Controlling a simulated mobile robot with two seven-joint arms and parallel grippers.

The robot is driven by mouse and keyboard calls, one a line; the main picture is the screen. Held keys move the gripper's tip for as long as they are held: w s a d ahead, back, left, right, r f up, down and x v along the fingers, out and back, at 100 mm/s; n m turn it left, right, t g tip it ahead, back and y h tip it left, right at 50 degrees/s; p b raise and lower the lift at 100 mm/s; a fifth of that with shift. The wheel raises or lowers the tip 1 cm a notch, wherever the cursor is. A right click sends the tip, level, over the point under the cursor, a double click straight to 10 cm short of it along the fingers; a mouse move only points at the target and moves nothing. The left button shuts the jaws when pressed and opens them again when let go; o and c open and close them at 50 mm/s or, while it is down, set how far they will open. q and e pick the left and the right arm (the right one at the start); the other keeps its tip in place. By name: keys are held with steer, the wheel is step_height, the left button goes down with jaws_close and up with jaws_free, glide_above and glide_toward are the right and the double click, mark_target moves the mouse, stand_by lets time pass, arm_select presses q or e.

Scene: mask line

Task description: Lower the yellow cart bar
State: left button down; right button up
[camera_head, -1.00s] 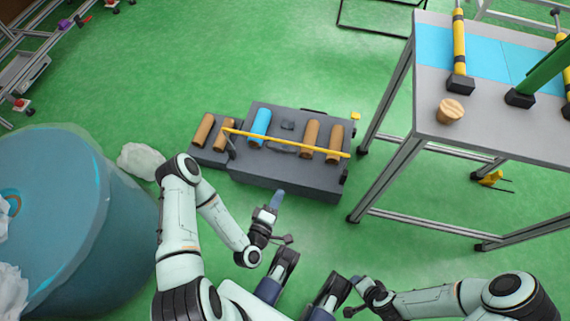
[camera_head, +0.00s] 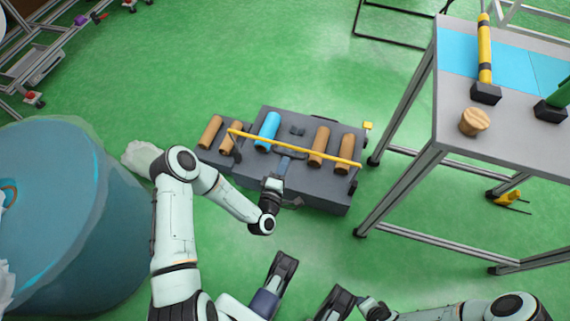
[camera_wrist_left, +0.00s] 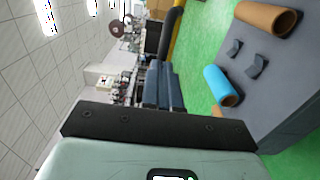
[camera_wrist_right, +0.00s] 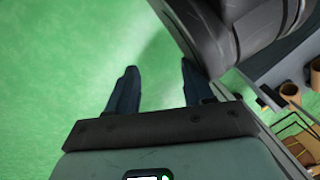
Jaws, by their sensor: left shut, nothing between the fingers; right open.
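The yellow bar (camera_head: 300,147) of the cart runs raised across the grey cart (camera_head: 255,178), above the rolls, with a dark arm at its left end. My left gripper (camera_head: 288,158) is shut and empty, over the cart at the front side of the bar's middle. Whether it touches the bar I cannot tell. In the left wrist view its closed blue fingers (camera_wrist_left: 163,85) point toward a yellow and black bar-like piece (camera_wrist_left: 177,28). My right gripper (camera_wrist_right: 157,88) is open and empty over green floor; in the head view it is cut off at the lower edge.
Brown rolls (camera_head: 319,146) and a blue roll (camera_head: 267,131) lie on the cart. A large blue wrapped roll (camera_head: 50,230) stands to the left. Green floor is free behind the cart.

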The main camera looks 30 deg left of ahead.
arm_select(q)
steer(key=shift+w, duration=0.3)
